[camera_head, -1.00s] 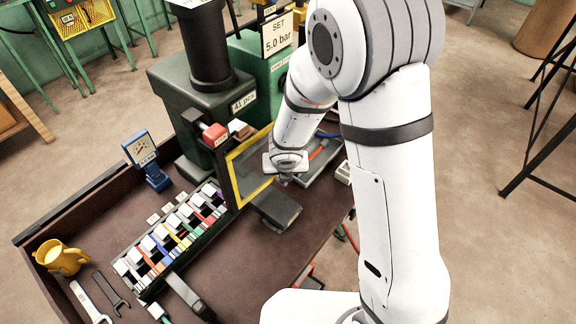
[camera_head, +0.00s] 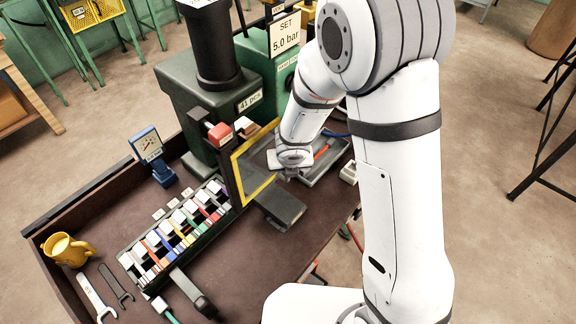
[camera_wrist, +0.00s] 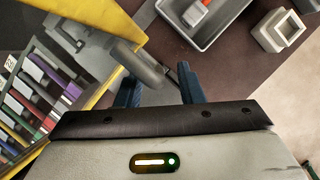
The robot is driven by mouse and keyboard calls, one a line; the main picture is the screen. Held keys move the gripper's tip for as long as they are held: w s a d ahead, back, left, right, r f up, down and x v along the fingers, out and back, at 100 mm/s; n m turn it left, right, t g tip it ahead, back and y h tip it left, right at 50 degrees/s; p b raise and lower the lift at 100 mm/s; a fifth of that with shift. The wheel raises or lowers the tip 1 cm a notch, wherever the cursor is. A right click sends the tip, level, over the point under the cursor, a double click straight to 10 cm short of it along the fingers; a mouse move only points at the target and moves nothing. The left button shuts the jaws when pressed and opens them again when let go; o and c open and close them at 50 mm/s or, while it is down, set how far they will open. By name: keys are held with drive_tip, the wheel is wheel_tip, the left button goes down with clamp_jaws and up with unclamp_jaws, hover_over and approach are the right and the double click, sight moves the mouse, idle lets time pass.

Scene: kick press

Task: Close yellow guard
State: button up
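The yellow guard (camera_head: 258,191) is a yellow frame around a see-through panel, standing upright at the front of the dark green press (camera_head: 190,95). In the wrist view the guard (camera_wrist: 100,14) fills the upper left, with a grey rounded handle (camera_wrist: 140,64) sticking out from it. My gripper (camera_head: 288,174) is beside the guard's right part in the head view. In the wrist view my gripper (camera_wrist: 158,76) has its two dark blue fingers apart. The handle's end lies at the fingertips, near the left finger. I cannot tell whether they touch.
A row of coloured, labelled parts (camera_head: 178,230) lies left of the guard. A blue gauge (camera_head: 152,155), a yellow mug (camera_head: 67,250) and wrenches (camera_head: 97,298) are further left. A grey tray (camera_wrist: 205,22) lies beyond my fingers, with a pale square block (camera_wrist: 278,32) right of it.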

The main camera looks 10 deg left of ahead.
drive_tip(key=p+v, duration=0.4)
drive_tip(key=v, duration=0.3)
drive_tip(key=shift+r, duration=0.15)
drive_tip(key=s+d+r+m+h+b, duration=0.1)
drive_tip(key=d+r+m+h+b, duration=0.1)
drive_tip(key=d+r+m, duration=0.45)
drive_tip(key=d+r+m+h+b, duration=0.1)
drive_tip(key=d+r+m+b, duration=0.15)
drive_tip(key=d+m, duration=0.7)
drive_tip(key=s+d+r+m+y+b, duration=0.1)
drive_tip(key=s+d+r+m, duration=0.1)
drive_tip(key=s+m, duration=0.5)
drive_tip(key=s+d+r+m+g+y+b, duration=0.1)
drive_tip(key=s+d+r+m+b, duration=0.1)
drive_tip(key=s+m, duration=0.6)
drive_tip(key=m, duration=0.7)
drive_tip(key=shift+r+m, duration=0.3)
drive_tip(key=shift+d, duration=0.1)
